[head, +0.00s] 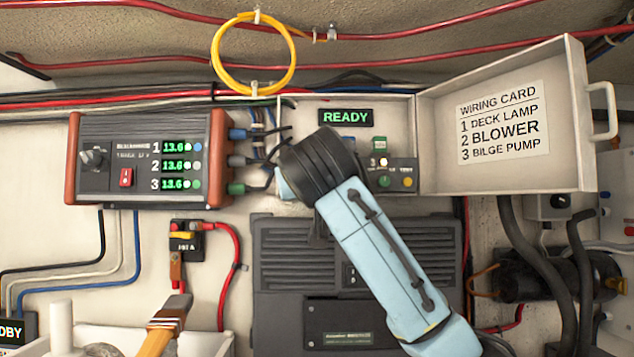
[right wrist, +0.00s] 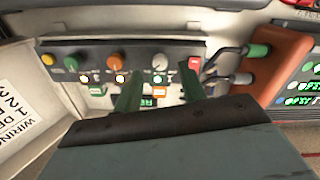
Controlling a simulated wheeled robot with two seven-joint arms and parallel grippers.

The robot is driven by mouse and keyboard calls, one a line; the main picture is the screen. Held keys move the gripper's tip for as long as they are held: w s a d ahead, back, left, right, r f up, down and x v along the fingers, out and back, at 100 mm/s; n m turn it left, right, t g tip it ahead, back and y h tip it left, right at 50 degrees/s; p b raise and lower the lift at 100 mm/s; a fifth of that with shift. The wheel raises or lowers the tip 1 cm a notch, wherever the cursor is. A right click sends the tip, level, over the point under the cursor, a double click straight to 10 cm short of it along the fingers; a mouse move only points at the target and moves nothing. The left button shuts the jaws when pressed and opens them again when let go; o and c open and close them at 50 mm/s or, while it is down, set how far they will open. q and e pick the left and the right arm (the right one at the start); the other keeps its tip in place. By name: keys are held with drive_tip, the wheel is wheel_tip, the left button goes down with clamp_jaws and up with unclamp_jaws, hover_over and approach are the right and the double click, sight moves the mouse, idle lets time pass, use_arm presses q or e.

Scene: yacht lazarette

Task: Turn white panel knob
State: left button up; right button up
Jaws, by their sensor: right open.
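In the right wrist view, a dark switch panel (right wrist: 75,48) carries an orange knob (right wrist: 114,61), a white knob (right wrist: 160,62) and a red switch (right wrist: 195,63) in a row. My right gripper (right wrist: 163,88) is open, with its two green fingers pointing at the panel. The white knob shows in the gap between the fingertips. I cannot tell whether they touch it. In the head view my right gripper covers most of the panel (head: 404,165), including the white knob. My left gripper is in neither view.
The open box door (head: 582,120) with a wiring card (head: 503,121) stands right of the panel. A READY display (head: 346,117) is above. A brown-ended power unit (head: 140,125) and its plugs sit close on the left. A grey louvred unit (head: 285,290) is below.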

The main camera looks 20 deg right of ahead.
drive_tip(key=b+v, duration=0.1)
drive_tip(key=v, duration=0.9)
drive_tip(key=shift+b, duration=0.4)
drive_tip(key=shift+w, duration=0.1)
